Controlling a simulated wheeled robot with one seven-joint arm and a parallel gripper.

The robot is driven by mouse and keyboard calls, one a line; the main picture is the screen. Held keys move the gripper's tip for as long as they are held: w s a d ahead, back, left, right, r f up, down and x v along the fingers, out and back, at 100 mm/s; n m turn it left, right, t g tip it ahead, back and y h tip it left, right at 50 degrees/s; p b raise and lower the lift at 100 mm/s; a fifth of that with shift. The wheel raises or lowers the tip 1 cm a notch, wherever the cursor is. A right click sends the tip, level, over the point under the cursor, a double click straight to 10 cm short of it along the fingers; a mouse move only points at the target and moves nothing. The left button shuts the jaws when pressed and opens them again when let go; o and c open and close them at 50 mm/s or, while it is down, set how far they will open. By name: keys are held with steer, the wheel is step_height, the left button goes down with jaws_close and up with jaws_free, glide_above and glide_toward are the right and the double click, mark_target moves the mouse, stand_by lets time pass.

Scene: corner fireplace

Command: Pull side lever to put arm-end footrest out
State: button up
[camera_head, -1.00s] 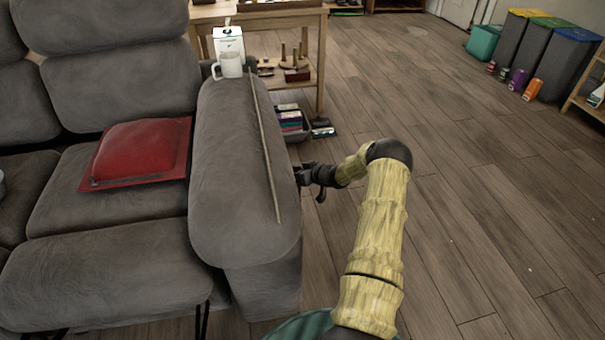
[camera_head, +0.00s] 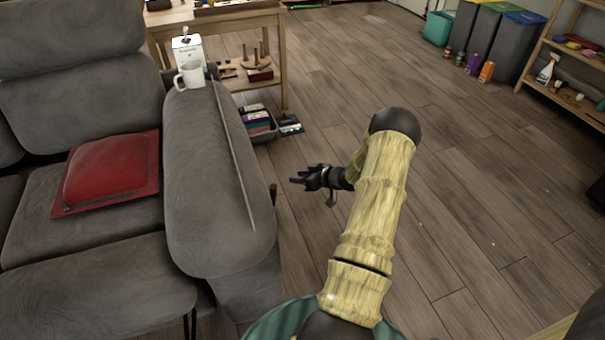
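The grey sofa's arm (camera_head: 205,190) runs down the middle left of the view. A small dark lever (camera_head: 273,193) shows at the outer side of this arm. A grey padded footrest panel (camera_head: 105,290) extends in front of the seat beside the arm, with dark metal struts under its right end. My gripper (camera_head: 297,178) is to the right of the lever, apart from the sofa, its fingers pointing left. It holds nothing that I can see. The fingers are too small to tell how far apart they are.
A red cushion (camera_head: 108,170) lies on the seat. A white mug (camera_head: 190,76) and a thin stick (camera_head: 232,155) rest on the sofa arm. A wooden table (camera_head: 270,50) and a bin of items (camera_head: 262,134) stand beyond. The wooden floor to the right is clear.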

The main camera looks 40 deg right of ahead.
steer(key=shift+s+d+r, duration=0.1)
steer(key=shift+s+r, duration=0.1)
steer(key=shift+s, duration=0.2)
